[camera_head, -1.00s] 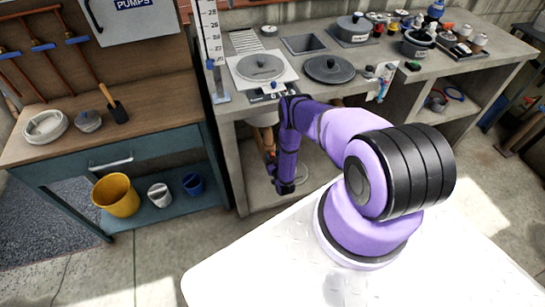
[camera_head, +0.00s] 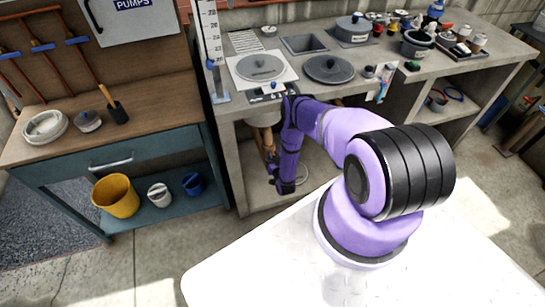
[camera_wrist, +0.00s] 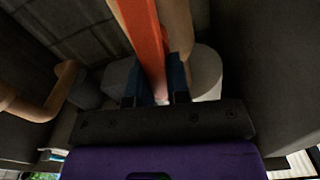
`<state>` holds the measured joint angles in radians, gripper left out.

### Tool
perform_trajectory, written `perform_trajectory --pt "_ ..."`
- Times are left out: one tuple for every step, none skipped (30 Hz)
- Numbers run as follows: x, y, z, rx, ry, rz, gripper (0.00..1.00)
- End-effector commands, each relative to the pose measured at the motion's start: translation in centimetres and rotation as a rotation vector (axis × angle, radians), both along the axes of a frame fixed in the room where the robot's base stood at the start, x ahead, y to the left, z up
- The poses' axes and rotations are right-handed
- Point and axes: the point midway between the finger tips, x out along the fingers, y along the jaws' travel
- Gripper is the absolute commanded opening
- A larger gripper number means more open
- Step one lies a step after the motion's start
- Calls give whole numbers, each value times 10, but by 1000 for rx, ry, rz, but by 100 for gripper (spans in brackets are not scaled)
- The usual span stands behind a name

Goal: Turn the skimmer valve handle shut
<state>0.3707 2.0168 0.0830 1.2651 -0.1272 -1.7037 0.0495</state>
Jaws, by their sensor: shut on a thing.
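The skimmer valve handle appears to be the flat orange bar (camera_wrist: 146,38) in the wrist view. It runs from the top edge down between my fingers. My gripper (camera_wrist: 155,88) is shut on its lower end, with one dark blue finger on each side. The valve body is not clearly seen; a pale rounded part (camera_wrist: 207,72) and a tan pipe (camera_wrist: 178,25) lie behind the bar. In the head view my purple arm reaches down into the open bay under the concrete counter, beside tan pipework (camera_head: 267,143). My fingers are too small to make out there.
The concrete counter (camera_head: 300,72) overhangs the bay, and its side wall (camera_head: 234,165) stands close on the left. Another copper-coloured pipe (camera_wrist: 38,108) shows left of my gripper. A blue workbench (camera_head: 110,158) with a yellow bucket (camera_head: 115,196) stands further left.

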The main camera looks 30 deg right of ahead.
Motion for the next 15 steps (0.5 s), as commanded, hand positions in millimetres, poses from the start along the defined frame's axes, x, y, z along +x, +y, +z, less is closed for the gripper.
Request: perform_trajectory --pt "-1 -1 -2 36 -6 -2 0" --pt "-2 -2 -2 58 -12 -2 0" --pt "-2 -3 -2 91 -22 -2 0" --pt "-2 -3 -2 117 -28 -2 0" --pt "-2 -4 -2 144 -36 -1 0" --pt "-3 -5 -3 179 -46 -2 0" --pt "-3 -6 -3 207 -54 -3 0" --pt "-3 -7 -3 234 -62 -2 0" --pt "-3 -7 -4 272 -73 -2 0" --pt "-4 -8 -4 298 -80 -3 0" --pt "-4 -9 -5 326 -88 -2 0" --pt "-4 -10 -5 363 -98 -2 0" --pt "-5 -10 -6 391 -106 -2 0" --pt "-5 -11 -6 419 -114 -2 0" --pt "-5 -11 -7 455 -124 -2 0"
